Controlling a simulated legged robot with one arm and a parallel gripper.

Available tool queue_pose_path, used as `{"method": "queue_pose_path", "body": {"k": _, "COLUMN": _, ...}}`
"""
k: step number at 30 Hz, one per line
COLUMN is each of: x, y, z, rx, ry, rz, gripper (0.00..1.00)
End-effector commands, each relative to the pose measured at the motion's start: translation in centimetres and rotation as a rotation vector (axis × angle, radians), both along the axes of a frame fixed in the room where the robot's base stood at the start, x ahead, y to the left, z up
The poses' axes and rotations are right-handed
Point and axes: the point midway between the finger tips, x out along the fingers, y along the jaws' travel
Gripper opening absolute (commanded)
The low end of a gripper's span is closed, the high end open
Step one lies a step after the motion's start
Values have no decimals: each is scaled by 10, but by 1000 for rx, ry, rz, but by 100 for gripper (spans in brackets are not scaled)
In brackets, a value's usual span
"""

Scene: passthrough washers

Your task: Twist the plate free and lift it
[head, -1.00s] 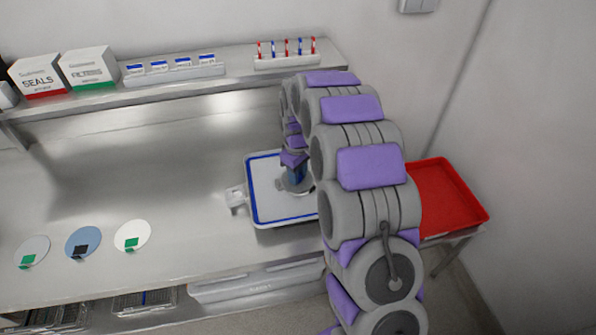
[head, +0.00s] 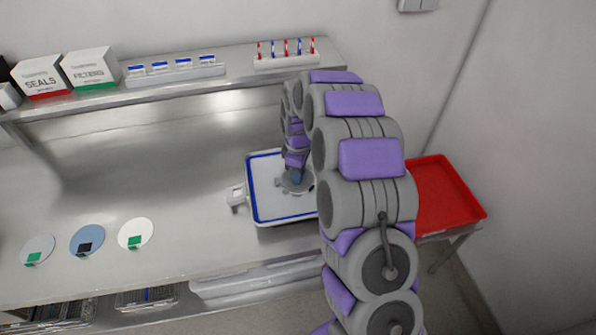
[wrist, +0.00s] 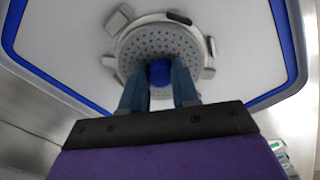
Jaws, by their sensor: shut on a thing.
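A round grey perforated plate (wrist: 180,42) sits in the middle of a white basin with a blue rim (wrist: 60,84). Tabs stick out around the plate's edge, and a blue knob (wrist: 159,72) stands at its centre. My gripper (wrist: 160,88) is shut on the blue knob, one blue finger on each side. In the head view the plate (head: 291,186) is partly hidden by my arm, and the basin (head: 262,213) shows on the bench. I cannot tell whether the plate is apart from the basin floor.
A red tray (head: 450,200) stands right of the bench. Three discs with small tags, one grey (head: 38,247), one blue (head: 87,238) and one white (head: 138,231), lie at the front left. A shelf with boxes (head: 90,68) runs along the back. The bench middle is clear.

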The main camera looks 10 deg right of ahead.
Motion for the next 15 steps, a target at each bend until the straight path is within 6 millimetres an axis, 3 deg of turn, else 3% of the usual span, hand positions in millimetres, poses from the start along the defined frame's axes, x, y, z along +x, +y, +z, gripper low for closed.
{"method": "queue_pose_path", "body": {"k": 15, "x": 0, "y": 0, "z": 5, "rx": -1, "ry": -1, "rz": -2, "gripper": 0}}
